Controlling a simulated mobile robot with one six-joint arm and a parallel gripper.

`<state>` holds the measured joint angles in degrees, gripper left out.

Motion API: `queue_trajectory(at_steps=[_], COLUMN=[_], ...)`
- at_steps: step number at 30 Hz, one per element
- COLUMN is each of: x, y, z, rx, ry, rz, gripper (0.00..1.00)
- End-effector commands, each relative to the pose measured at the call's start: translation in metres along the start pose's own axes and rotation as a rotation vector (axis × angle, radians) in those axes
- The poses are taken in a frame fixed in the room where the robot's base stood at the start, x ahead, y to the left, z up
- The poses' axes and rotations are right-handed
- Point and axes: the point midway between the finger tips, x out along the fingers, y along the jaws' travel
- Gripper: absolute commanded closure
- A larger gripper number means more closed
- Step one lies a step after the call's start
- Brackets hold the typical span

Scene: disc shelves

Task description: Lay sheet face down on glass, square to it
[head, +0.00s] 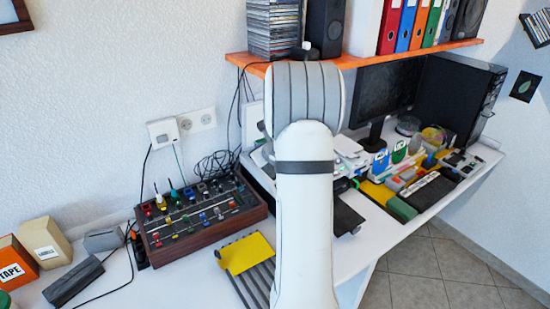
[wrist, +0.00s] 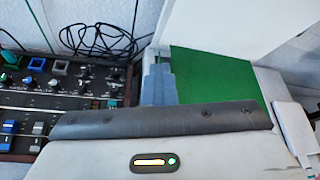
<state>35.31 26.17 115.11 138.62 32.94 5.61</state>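A flat green sheet (wrist: 222,82) shows in the wrist view, its left edge at the grey fingers of my gripper (wrist: 160,62). The fingers look closed together on that edge. The sheet's near side is hidden behind the dark bar of my gripper. A white panel (wrist: 205,22), which looks like a raised scanner lid, stands beyond the sheet. No bare glass can be made out. In the head view my arm covers the gripper, the sheet and most of the scanner; a pale upright panel (head: 252,124) shows left of the arm.
A mixer with coloured knobs (head: 195,215) stands left of the scanner, with black cables (head: 215,163) behind. An orange shelf (head: 375,56) hangs above. A monitor (head: 388,92) and cluttered trays are at the right.

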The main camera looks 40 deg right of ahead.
Motion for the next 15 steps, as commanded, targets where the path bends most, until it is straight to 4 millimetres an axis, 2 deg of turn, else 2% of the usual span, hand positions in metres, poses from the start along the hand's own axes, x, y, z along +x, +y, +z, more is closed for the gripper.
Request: queue_trajectory(at_steps=[1, 8, 11, 15], x=[-0.004, -0.004, 0.0, 0.011], y=[-0.002, 0.001, 0.005, 0.015], z=[0.008, 0.005, -0.004, -0.028], rx=[0.0, -0.006, -0.005, -0.005], ry=[0.009, 0.029, 0.034, 0.036], rz=[0.005, 0.011, 0.013, 0.014], gripper=[1.0, 1.0, 1.0, 1.0])
